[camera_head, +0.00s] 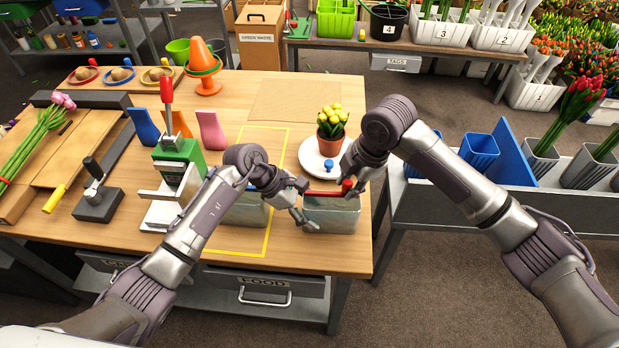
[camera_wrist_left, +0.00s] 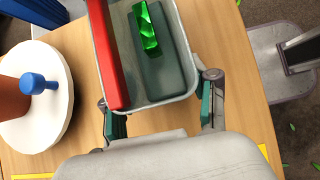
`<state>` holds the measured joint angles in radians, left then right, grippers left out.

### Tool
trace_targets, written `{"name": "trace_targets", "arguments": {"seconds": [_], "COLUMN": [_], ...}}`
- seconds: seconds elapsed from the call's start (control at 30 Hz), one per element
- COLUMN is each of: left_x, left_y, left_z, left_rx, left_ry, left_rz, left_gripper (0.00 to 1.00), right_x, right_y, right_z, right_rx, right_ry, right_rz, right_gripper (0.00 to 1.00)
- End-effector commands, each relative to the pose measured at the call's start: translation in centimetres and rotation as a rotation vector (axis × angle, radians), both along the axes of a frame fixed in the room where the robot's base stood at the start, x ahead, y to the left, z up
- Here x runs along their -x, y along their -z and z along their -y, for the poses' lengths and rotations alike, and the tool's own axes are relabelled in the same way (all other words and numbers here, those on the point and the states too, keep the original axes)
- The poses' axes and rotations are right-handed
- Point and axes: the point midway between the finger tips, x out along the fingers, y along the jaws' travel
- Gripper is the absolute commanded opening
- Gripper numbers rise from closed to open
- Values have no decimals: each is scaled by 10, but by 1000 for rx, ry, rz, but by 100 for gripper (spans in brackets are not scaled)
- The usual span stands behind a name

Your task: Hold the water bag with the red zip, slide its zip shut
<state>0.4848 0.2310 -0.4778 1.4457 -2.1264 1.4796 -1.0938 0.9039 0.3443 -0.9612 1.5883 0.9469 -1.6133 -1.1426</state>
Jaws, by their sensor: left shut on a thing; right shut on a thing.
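The water bag with the red zip (camera_head: 334,217) stands at the table's front right edge, a grey, see-through, box-like bag. Its red zip (camera_head: 323,193) runs along the top, with a red slider knob (camera_head: 347,185) at the right end. My left gripper (camera_head: 305,206) is shut on the bag's left end. In the left wrist view its fingers (camera_wrist_left: 163,110) pinch the bag (camera_wrist_left: 186,62) from both sides; the red zip strip (camera_wrist_left: 108,55) and a glossy green piece (camera_wrist_left: 146,28) show there. My right gripper (camera_head: 349,180) is shut at the red knob; its fingertips are partly hidden.
A second bag with a blue slider (camera_head: 246,211) stands left, partly behind my left arm. A potted yellow tulip (camera_head: 332,127) stands on a white round plate (camera_head: 309,158) behind the red-zip bag. A yellow outline (camera_head: 236,254) marks the table. A green-and-white press (camera_head: 178,165) stands left.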

Motion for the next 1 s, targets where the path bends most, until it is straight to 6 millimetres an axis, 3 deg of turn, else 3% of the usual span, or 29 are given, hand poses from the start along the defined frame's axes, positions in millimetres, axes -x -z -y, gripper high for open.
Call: {"name": "trace_targets", "arguments": {"seconds": [0.8, 0.83, 0.93, 1.0], "left_x": [-1, -1, -1, -1], "left_y": [-1, -1, -1, -1], "left_z": [1, 1, 1, 1], "left_rx": [4, 4, 3, 3], "left_ry": [0, 0, 0, 0], "left_rz": [1, 1, 2, 2], "left_gripper": [27, 27, 27, 27], "right_x": [2, 2, 2, 2], "right_y": [4, 4, 3, 3], "right_z": [11, 10, 10, 10], "right_rx": [6, 5, 4, 3], "right_ry": [0, 0, 0, 0], "right_rz": [-8, -9, -7, -6], "right_gripper": [10, 34, 50, 50]}}
